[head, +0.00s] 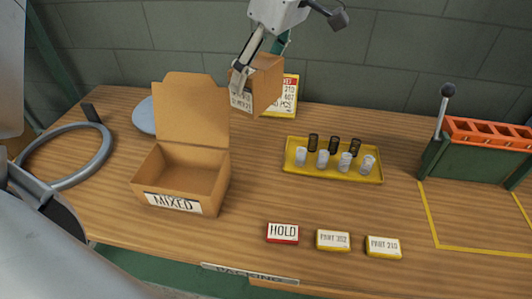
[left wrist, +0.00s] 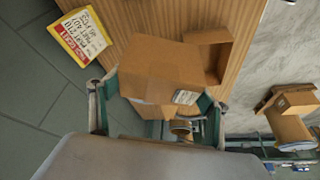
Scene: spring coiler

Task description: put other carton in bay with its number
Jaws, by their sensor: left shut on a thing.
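A small brown carton (head: 264,84) with a white number label is held above the back of the bench; the label's number is too small and partly covered to read surely. My left gripper (head: 262,62) is shut on this carton, one finger on each side. In the left wrist view the carton (left wrist: 160,75) sits between the green fingers, its label at the lower right. Three blocks stand along the bench front: a red HOLD block (head: 283,233), a yellow block reading PART 352 (head: 333,240) and a yellow block reading PART 210 (head: 383,247). My right gripper is not in view.
An open MIXED box (head: 174,203) stands left, looking empty. A yellow tray (head: 333,174) holds several cylinders and springs. A yellow-red ticket (head: 290,97) stands behind the carton. A green lever device (head: 465,161) stands right. Brown boxes (left wrist: 290,115) show in the wrist view.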

